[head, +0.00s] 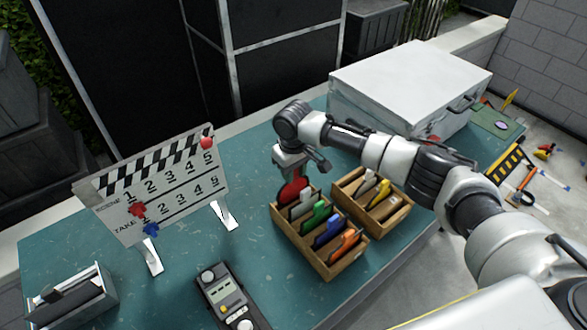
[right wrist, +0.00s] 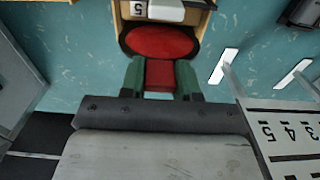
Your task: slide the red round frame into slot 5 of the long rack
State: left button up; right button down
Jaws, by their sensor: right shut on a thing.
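The red round frame (head: 293,190) is at the far-left end of the long rack (head: 318,268), a wooden box. My right gripper (head: 287,173) is above that end, shut on the frame's red handle. In the right wrist view, the red disc (right wrist: 160,42) has a dark rim and lies between the rack's wooden side walls, beside a white tab marked 5 (right wrist: 150,10). My right fingers (right wrist: 160,78) pinch the handle. I cannot tell how deep the disc sits in the slot. My left gripper is not in view.
White, green (head: 314,216), blue (head: 328,230) and orange (head: 344,246) frames stand in the long rack. A shorter wooden rack (head: 393,222) stands close on its right. A clapperboard (head: 157,187) stands left, a light meter (head: 230,297) in front, a white case (head: 410,80) behind.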

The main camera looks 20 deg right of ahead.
jog(key=shift+f+b, duration=0.8)
jog(key=shift+f, duration=1)
jog(key=c, duration=0.7)
grip_release()
jog(key=shift+c, duration=0.2)
notch_tip(320, 180, up, 11)
jog(key=shift+f+b, duration=0.1)
jog(key=shift+b, duration=1.05)
